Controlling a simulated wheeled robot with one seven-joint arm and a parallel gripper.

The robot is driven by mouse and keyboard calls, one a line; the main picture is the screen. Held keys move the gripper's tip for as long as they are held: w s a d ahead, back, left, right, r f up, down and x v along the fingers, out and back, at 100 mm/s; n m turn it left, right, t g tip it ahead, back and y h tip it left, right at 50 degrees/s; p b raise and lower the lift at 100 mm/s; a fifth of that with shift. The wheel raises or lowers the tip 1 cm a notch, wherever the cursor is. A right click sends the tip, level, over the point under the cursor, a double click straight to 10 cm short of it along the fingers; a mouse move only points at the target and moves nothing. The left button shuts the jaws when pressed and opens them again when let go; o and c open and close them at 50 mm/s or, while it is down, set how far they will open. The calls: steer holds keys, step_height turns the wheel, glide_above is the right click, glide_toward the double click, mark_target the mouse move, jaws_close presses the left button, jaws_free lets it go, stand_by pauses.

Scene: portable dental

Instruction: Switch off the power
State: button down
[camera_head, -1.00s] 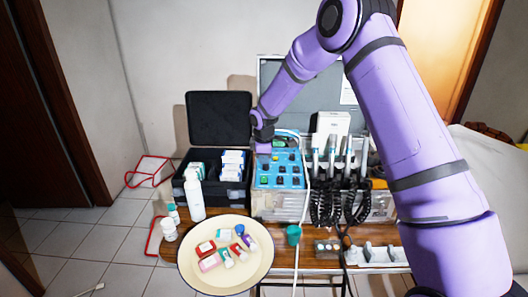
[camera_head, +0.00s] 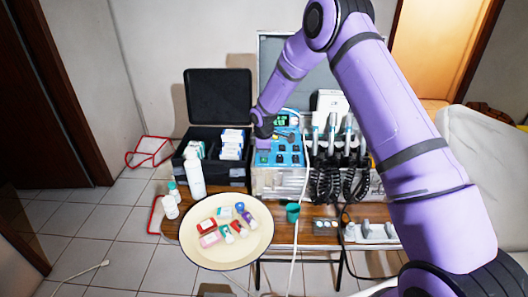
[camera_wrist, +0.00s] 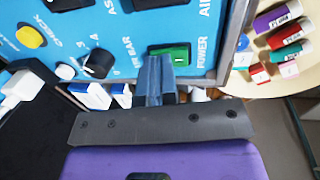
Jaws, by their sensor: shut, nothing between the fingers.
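The dental unit's blue control panel (camera_head: 290,157) stands on the table in the head view, with a green-lit display (camera_head: 282,120) at its top. The wrist view shows the panel (camera_wrist: 130,22) close up. A green rocker switch (camera_wrist: 180,57) sits beside the word POWER, and a white mark shows on its green face. My gripper (camera_wrist: 155,62) is shut and empty, with its fingertips right at the left part of the switch and hiding some of it. I cannot tell whether they touch it. In the head view my gripper (camera_head: 263,143) is over the panel's left side.
A black knob (camera_wrist: 98,63) and a yellow button (camera_wrist: 30,37) are on the same panel. An open black case (camera_head: 218,95) is left of the unit, a white bottle (camera_head: 194,175) in front of it. Handpieces (camera_head: 332,130) hang at right. A cream plate (camera_head: 205,255) holds small containers.

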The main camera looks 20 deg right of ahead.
steer(key=shift+d+f, duration=0.1)
steer(key=shift+f, duration=0.35)
steer(key=shift+s, duration=0.25)
steer(key=shift+s+a+f, duration=0.15)
steer(key=shift+s+a, duration=0.1)
steer(key=shift+s, duration=0.25)
steer(key=shift+a, duration=0.1)
steer(key=shift+r, duration=0.45)
step_height(320, 180, up, 14)
steer(key=s, duration=0.1)
steer(key=shift+s+a, duration=0.2)
steer(key=shift+s, duration=0.05)
